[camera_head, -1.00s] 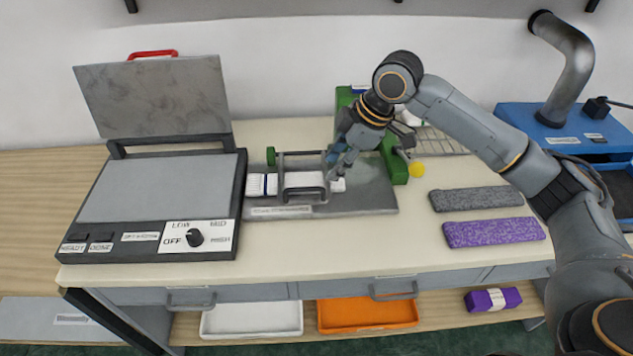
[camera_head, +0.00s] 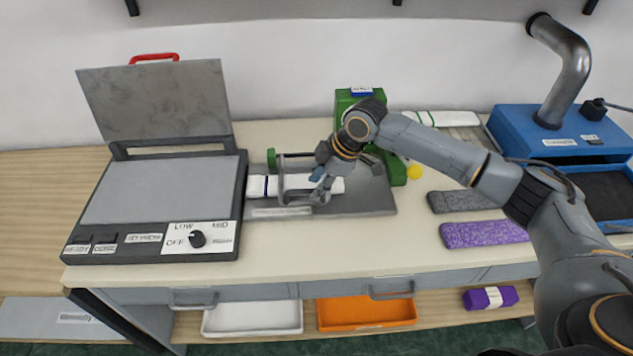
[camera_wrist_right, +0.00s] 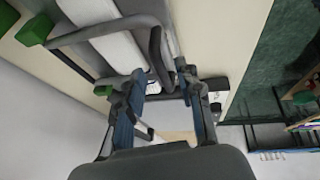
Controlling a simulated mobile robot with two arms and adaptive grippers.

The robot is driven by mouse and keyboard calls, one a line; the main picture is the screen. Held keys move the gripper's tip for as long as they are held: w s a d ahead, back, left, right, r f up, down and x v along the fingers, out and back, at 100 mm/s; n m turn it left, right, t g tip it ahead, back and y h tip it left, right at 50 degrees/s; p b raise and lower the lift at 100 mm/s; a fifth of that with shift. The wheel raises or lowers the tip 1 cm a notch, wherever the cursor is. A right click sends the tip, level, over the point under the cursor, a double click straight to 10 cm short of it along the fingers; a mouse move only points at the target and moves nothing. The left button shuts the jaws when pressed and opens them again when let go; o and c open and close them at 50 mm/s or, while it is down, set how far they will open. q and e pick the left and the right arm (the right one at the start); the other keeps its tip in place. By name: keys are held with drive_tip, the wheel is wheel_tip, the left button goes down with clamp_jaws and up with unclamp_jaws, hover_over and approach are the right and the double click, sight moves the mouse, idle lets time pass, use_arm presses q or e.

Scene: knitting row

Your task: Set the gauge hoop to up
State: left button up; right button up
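In the right wrist view, the fingers (camera_wrist_right: 163,82) are apart, with the hoop's dark looped handle (camera_wrist_right: 155,55) between or just beyond the tips. I cannot tell whether they touch it. My left gripper is out of view.
A press (camera_head: 160,195) with its lid raised stands to the left. A green upright housing (camera_head: 345,105) is behind the plate. Grey (camera_head: 460,201) and purple (camera_head: 485,234) pads lie to the right, beyond them a blue machine (camera_head: 520,125). The table's front strip is clear.

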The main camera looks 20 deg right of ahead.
drive_tip(key=shift+w+a+f, duration=0.1)
drive_tip(key=shift+a+f, duration=0.05)
drive_tip(key=shift+f, duration=0.3)
drive_tip(key=shift+c, duration=0.2)
clamp_jaws()
drive_tip(key=shift+r, duration=0.1)
